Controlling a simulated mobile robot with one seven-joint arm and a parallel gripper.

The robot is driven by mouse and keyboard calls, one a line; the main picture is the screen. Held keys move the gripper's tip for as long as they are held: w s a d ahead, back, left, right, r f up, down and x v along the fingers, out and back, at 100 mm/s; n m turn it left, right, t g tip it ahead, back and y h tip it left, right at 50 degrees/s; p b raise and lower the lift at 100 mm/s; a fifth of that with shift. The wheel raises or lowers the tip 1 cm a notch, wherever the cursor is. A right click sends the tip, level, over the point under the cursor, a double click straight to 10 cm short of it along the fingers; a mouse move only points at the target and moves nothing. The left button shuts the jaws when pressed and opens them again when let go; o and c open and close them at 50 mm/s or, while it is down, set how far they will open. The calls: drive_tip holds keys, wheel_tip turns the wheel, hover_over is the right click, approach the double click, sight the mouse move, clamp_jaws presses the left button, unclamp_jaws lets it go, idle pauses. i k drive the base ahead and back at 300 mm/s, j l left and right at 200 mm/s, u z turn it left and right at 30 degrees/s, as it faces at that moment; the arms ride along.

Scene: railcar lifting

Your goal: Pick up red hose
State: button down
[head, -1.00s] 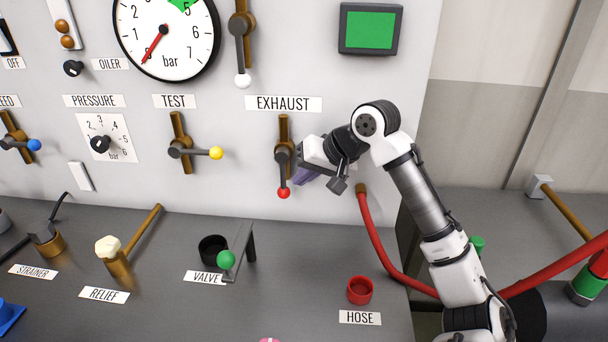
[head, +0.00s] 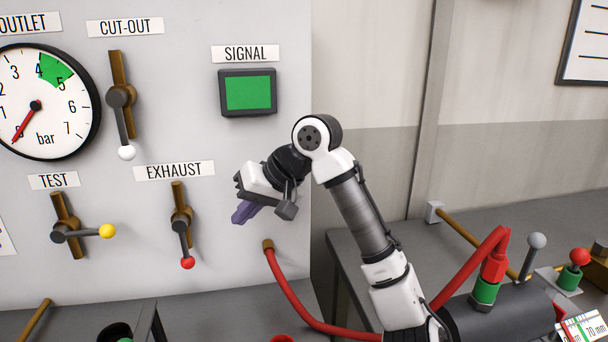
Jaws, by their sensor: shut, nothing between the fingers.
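The red hose (head: 300,301) leaves a brass fitting low on the grey panel, passes behind my arm and rises on the right to a red end piece (head: 489,268). That end sits upright on a green collar (head: 485,292) on a dark cylinder. My gripper (head: 241,213), with purple fingers, is shut and empty in front of the panel, just right of the red-knobbed EXHAUST lever (head: 182,232). It is above and left of the hose's fitting and well apart from the hose end. Part of the hose is hidden behind my arm.
A red ring (head: 282,338) shows at the bottom edge. The dark cylinder (head: 500,318) lies on the right bench, near a grey-knobbed lever (head: 534,250) and a red-knobbed green fitting (head: 577,267). A gap separates the panel bench from the right bench.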

sight(493, 269)
drive_tip(key=k, duration=0.95)
